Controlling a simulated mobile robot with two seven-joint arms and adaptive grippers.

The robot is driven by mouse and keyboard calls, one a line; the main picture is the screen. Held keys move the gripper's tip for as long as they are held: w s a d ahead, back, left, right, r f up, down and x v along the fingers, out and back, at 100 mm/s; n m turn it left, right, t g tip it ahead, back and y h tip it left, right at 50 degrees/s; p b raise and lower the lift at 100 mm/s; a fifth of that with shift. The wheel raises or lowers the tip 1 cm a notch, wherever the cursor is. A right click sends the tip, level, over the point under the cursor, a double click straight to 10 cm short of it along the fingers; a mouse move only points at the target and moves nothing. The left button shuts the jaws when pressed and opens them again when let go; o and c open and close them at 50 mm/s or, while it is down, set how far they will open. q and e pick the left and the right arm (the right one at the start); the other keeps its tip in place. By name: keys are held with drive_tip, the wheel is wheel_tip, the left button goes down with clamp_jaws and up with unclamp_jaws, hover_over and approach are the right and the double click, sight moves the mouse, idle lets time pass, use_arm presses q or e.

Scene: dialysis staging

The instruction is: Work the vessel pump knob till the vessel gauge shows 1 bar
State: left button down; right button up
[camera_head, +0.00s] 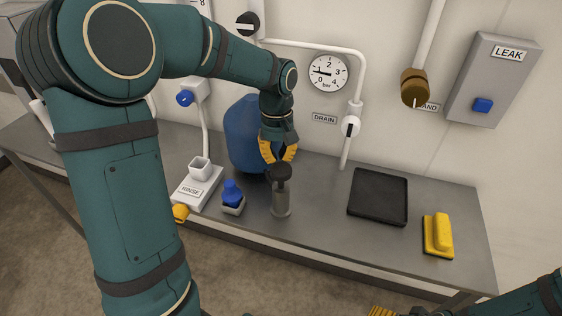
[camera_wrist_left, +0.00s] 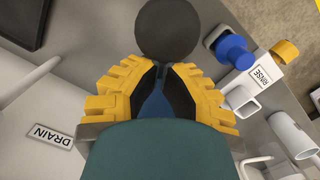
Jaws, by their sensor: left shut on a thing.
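The pump (camera_head: 281,203) is a grey upright cylinder near the bench's front edge, with a dark round knob (camera_head: 280,172) on top. The knob also shows in the left wrist view (camera_wrist_left: 167,30), just beyond the fingertips. My left gripper (camera_head: 277,160) comes down from above and is shut at the knob, its yellow fingers close together; the exact contact is partly hidden. The round white gauge (camera_head: 328,73), marked in bar, is on the wall; its needle points left, near the 1, too small to read exactly. My right gripper (camera_head: 383,311) barely shows at the bottom edge.
A blue vessel (camera_head: 241,135) stands behind the pump. A black tray (camera_head: 378,197) and yellow-handled block (camera_head: 438,236) are right. A white valve (camera_head: 350,126) is on the DRAIN pipe.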

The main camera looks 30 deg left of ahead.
use_arm(q)
wheel_tip(320, 180, up, 11)
drive_tip(key=shift+w+a+r, duration=0.15)
drive_tip(key=shift+w+a, duration=0.25)
drive_tip(key=shift+w, duration=0.05)
idle(0.4)
